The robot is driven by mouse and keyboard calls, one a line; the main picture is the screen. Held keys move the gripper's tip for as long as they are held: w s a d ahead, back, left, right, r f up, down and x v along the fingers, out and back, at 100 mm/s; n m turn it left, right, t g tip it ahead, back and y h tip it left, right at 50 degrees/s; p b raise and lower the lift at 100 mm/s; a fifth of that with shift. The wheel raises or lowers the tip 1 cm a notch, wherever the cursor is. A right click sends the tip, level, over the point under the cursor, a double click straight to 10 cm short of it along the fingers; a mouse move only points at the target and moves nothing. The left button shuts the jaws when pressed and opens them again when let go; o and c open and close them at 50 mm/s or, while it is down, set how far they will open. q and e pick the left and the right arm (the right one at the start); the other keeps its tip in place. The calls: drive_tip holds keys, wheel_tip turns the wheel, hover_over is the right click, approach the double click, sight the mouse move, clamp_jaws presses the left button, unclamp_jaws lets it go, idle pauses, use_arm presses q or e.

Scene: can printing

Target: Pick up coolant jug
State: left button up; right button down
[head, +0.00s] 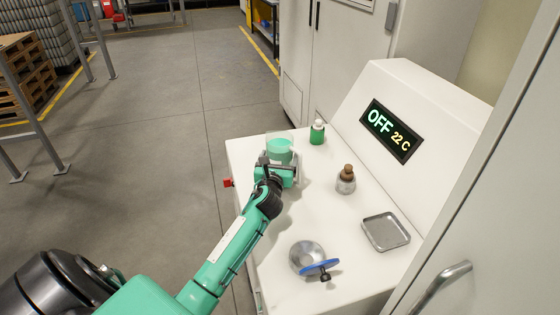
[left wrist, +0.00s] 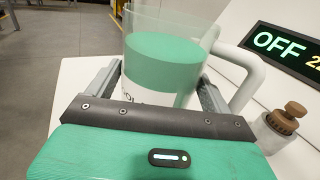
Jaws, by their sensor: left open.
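The coolant jug (head: 279,147) is a clear vessel with green liquid, standing at the far left of the white worktop. In the left wrist view the jug (left wrist: 160,65) fills the middle, with its pale handle (left wrist: 240,65) on the right. My left gripper (head: 274,163) is at the jug, on the near side. In the left wrist view its open fingers (left wrist: 158,88) lie on either side of the jug's body. Contact with the jug walls cannot be told. The jug's base is partly hidden by the gripper. My right gripper is not in view.
A green bottle with a white cap (head: 317,132) stands just right of the jug. A display panel (head: 391,131) reads OFF 22 C.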

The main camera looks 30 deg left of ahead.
use_arm(q)
drive_tip(key=c, duration=1.1)
drive_tip(key=shift+r, duration=0.1)
drive_tip(key=shift+c, duration=1.3)
drive_tip(key=shift+r, duration=0.15)
